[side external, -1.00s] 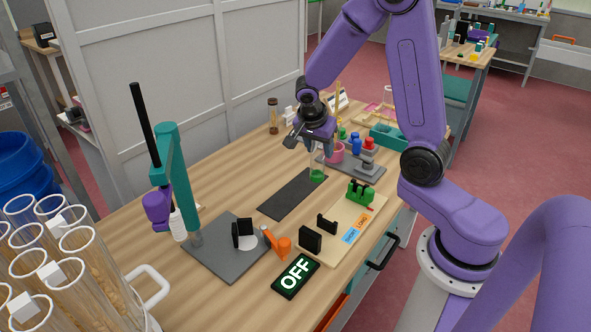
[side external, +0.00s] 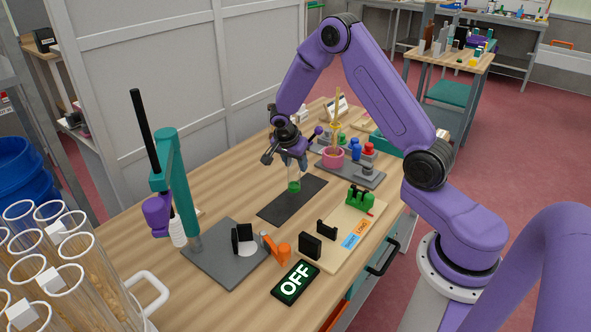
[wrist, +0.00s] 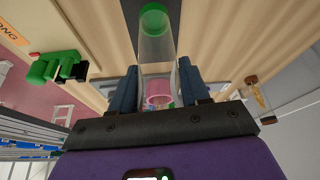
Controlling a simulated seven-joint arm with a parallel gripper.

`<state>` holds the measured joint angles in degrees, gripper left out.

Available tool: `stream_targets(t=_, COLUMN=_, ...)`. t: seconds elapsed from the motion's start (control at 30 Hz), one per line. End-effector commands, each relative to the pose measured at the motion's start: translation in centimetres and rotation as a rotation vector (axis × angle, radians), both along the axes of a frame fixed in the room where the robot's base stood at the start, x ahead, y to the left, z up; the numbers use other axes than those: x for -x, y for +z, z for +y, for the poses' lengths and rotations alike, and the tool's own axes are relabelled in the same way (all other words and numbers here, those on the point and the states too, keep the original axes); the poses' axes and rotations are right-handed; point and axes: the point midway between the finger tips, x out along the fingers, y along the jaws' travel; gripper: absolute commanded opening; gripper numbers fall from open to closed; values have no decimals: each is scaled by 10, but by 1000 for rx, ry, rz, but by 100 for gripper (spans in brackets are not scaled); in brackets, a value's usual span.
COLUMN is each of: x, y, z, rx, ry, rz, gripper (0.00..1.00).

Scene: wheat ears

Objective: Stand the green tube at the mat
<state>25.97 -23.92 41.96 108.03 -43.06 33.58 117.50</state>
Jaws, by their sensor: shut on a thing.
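The green tube (side external: 294,184) is a clear tube with a green bottom end. My gripper (side external: 290,161) is shut on its upper part and holds it roughly upright, green end down. In the side view the green end shows against the dark mat (side external: 283,209), near its far left edge. I cannot tell whether it touches the mat or hangs just above it. In the wrist view the tube (wrist: 156,48) lies between the two fingers of my gripper (wrist: 158,88), its green end pointing away.
A pink cup (side external: 333,158) and several coloured-cap bottles stand behind the mat to the right. A board with a green clamp (side external: 360,201) lies right of the mat. A teal stand (side external: 177,185) and an OFF sign (side external: 295,283) are nearer. Bare table lies left of the mat.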

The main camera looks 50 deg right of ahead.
Motion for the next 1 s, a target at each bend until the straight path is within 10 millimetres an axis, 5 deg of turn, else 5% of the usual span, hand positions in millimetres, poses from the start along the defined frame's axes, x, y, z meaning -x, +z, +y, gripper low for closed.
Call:
stream_targets(t=0.2, x=2, y=-25, z=0, rx=1, ry=0, rz=4, gripper=1)
stream_targets(t=0.63, x=2, y=-30, z=0, rx=-1, ry=0, rz=3, gripper=1)
stream_targets(t=0.67, x=1, y=-30, z=0, rx=-1, ry=0, rz=2, gripper=52)
stream_targets(t=0.7, x=1, y=-30, z=0, rx=-1, ry=0, rz=2, gripper=65)
stream_targets(t=0.73, x=1, y=-30, z=0, rx=-1, ry=0, rz=2, gripper=71)
stream_targets(t=1.0, x=2, y=-29, z=0, rx=-1, ry=0, rz=2, gripper=71)
